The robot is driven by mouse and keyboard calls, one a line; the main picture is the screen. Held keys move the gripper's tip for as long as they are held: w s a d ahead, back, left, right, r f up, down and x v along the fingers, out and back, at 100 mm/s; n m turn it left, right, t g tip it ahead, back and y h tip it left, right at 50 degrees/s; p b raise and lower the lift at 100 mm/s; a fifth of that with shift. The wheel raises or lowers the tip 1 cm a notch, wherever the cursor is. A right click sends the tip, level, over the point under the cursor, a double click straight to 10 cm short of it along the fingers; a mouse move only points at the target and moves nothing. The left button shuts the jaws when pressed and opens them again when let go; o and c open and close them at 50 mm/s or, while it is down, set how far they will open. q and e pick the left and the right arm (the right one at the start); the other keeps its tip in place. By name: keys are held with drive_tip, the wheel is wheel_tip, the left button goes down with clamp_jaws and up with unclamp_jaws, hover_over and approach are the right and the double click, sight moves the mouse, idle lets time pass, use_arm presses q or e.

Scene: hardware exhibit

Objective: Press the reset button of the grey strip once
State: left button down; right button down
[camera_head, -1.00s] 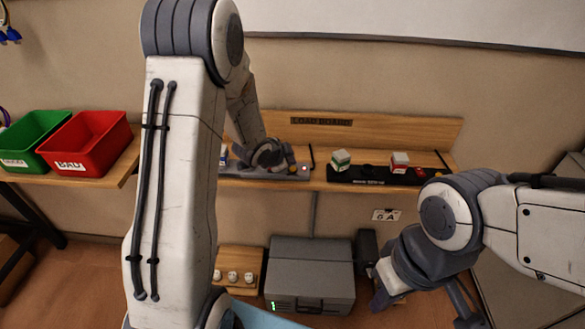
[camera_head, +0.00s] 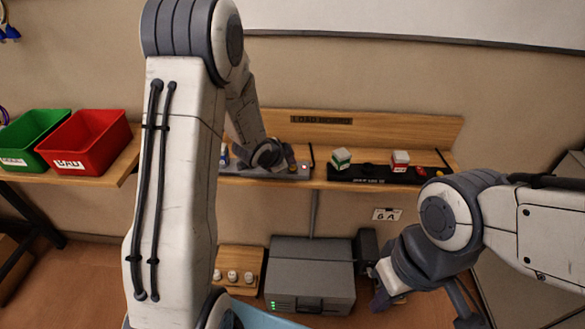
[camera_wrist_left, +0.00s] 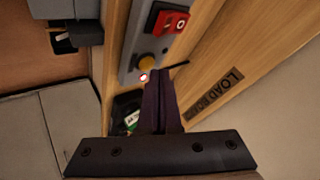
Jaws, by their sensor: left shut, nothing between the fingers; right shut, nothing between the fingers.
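The grey strip (camera_head: 262,172) lies on the wooden shelf at the centre; its left part is hidden behind my left arm. In the left wrist view the strip (camera_wrist_left: 136,45) carries a red rocker switch (camera_wrist_left: 168,22), a yellow-orange round button (camera_wrist_left: 147,61) and a glowing red-white light (camera_wrist_left: 143,77). My left gripper (camera_wrist_left: 165,72) is shut and empty, its tips close beside the yellow button; I cannot tell whether they touch it. In the head view my left gripper (camera_head: 289,160) is over the strip's right end. My right gripper (camera_head: 380,300) is shut, low at the right, away from the shelf.
A black strip (camera_head: 350,179) holding cube-shaped plugs is right of the grey one. A "LOAD BOARD" panel (camera_head: 400,130) stands behind. A grey box (camera_head: 310,265) with green lights is below. Red (camera_head: 92,140) and green (camera_head: 35,135) bins stand left.

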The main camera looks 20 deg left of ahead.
use_arm(q)
drive_tip(key=shift+f+b, duration=0.45)
drive_tip(key=shift+f, duration=0.15)
idle(0.6)
drive_tip(key=shift+r, duration=0.15)
drive_tip(key=shift+r+p, duration=0.75)
drive_tip(key=shift+p, duration=0.05)
wheel_tip(320, 180, up, 5)
drive_tip(key=p, duration=0.4)
idle(0.7)
